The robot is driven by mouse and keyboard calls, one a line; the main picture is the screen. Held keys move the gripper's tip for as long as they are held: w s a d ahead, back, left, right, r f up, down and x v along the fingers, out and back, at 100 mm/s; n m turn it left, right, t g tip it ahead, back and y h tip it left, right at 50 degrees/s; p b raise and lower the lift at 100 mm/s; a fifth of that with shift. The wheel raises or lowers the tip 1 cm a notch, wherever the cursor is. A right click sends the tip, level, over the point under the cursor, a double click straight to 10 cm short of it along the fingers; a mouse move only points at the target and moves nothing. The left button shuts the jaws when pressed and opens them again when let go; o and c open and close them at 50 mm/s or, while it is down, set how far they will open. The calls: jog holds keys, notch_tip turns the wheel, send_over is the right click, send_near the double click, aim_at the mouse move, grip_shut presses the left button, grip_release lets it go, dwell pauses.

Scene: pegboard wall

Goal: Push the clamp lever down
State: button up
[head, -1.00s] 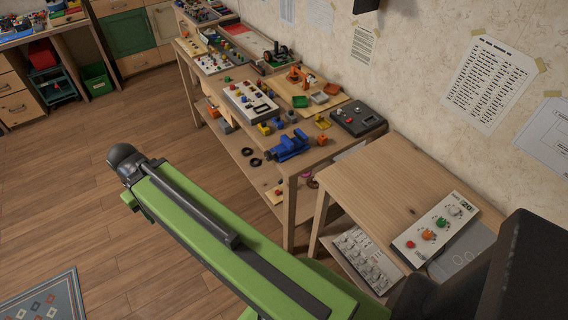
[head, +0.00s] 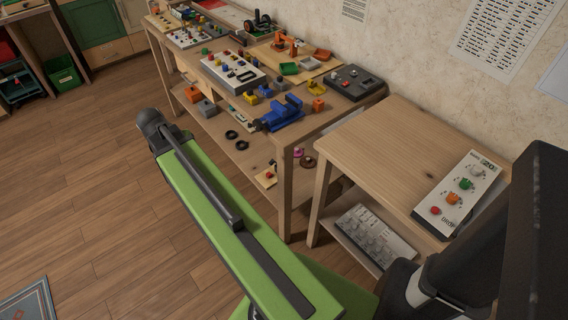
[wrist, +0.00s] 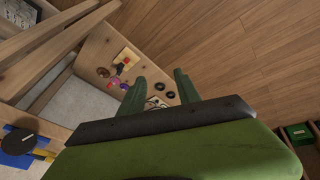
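In the head view an orange upright piece (head: 284,42) stands on a tan board at the back of the long bench; it may be the clamp with its lever, but it is too small to be sure. A blue vise-like device (head: 280,115) sits at the bench's near edge. In the wrist view my gripper (wrist: 159,76) has its two green fingers spread apart with nothing held between them. It points down past the bench toward the lower shelf, away from the orange piece. The gripper is not visible in the head view.
The bench top holds a white panel (head: 234,72), a dark control box (head: 350,82) and several small parts. A smaller wooden table (head: 385,150) with a knob panel (head: 458,200) stands nearer. Black rings (wrist: 168,94) lie on the lower shelf. The floor (head: 90,190) left is open.

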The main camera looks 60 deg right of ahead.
jog(key=s+d+f+m+g+h+b, duration=0.1)
jog(key=s+d+f+m+h+b, duration=0.25)
jog(key=d, duration=0.65)
jog(key=s+d+f+m+b, duration=0.35)
jog(key=d+f+b, duration=0.3)
jog(key=d, duration=0.45)
jog(key=s+d+f+m+g+h+b, duration=0.1)
jog(key=s+d+f+m+b, duration=0.35)
jog(key=d, duration=0.55)
jog(key=shift+n, duration=0.35)
jog(key=b+x, duration=0.4)
jog(key=x, duration=0.1)
jog(key=w+b+x, duration=0.1)
jog(key=b+x, duration=0.4)
jog(key=x, duration=0.1)
jog(key=w+b+x, duration=0.1)
jog(key=b+x, duration=0.4)
jog(key=x, duration=0.1)
jog(key=shift+d+f, duration=0.1)
jog(key=shift+f, duration=0.15)
jog(key=shift+s, duration=0.1)
grip_shut()
jog(key=shift+s, duration=0.2)
